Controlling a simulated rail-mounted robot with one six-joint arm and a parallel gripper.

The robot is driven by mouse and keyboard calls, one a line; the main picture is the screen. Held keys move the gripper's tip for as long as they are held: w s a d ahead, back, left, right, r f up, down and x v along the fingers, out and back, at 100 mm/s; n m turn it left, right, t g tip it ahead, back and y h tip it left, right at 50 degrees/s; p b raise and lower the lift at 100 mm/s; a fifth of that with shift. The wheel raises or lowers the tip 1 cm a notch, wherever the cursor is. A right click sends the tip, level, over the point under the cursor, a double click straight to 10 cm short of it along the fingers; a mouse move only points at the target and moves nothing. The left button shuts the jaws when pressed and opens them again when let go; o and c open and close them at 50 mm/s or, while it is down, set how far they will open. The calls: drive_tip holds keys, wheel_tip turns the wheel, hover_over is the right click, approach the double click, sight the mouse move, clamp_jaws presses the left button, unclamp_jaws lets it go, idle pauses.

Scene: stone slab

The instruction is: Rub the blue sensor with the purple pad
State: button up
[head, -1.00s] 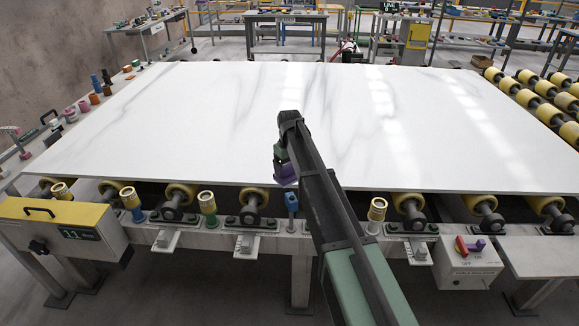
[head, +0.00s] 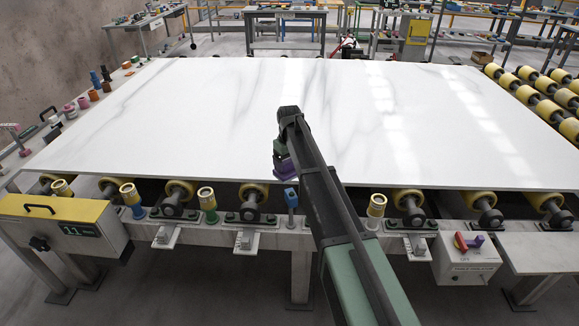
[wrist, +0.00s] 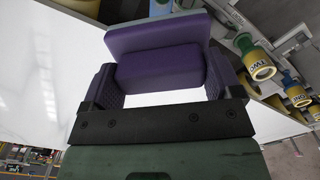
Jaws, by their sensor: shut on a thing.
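The blue sensor (head: 291,194) is a small blue-topped post on the front rail, just in front of the white slab's near edge. My gripper (head: 283,155) is above the slab near that edge, a little behind and above the sensor in the head view. It is shut on the purple pad (head: 285,166), which also shows between the fingers in the wrist view (wrist: 160,62). In the head view a gap shows between pad and sensor. My arm hides part of the slab and rail to the right. A blue-grey patch at the wrist view's top edge is unclear.
The white slab (head: 200,120) is broad and bare. Yellow rollers (head: 181,190) and yellow-capped posts (head: 207,199) line the front rail. A yellow-topped box (head: 55,210) stands at left, a switch box (head: 468,258) at right. Small items line the left edge.

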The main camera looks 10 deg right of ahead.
sight(289, 170)
wheel_tip(289, 170, down, 7)
drive_tip(key=b, duration=0.6)
drive_tip(key=shift+f+b, duration=0.15)
drive_tip(key=shift+b, duration=0.25)
drive_tip(key=shift+s+r, duration=0.2)
drive_tip(key=shift+s, duration=0.15)
drive_tip(key=shift+s+d, duration=0.15)
drive_tip(key=shift+s, duration=0.6)
drive_tip(key=shift+s+d, duration=0.1)
drive_tip(key=shift+s, duration=0.65)
drive_tip(key=shift+d, duration=0.1)
drive_tip(key=shift+w+a, duration=0.2)
drive_tip(key=shift+w, duration=0.8)
drive_tip(key=shift+w+a, duration=0.15)
drive_tip(key=shift+w, duration=0.85)
wheel_tip(289, 170, up, 3)
drive_tip(key=p, duration=0.3)
drive_tip(key=shift+s, duration=0.15)
wheel_tip(289, 170, up, 5)
drive_tip(key=p, duration=0.5)
drive_tip(key=shift+f, duration=0.2)
drive_tip(key=shift+f, duration=0.1)
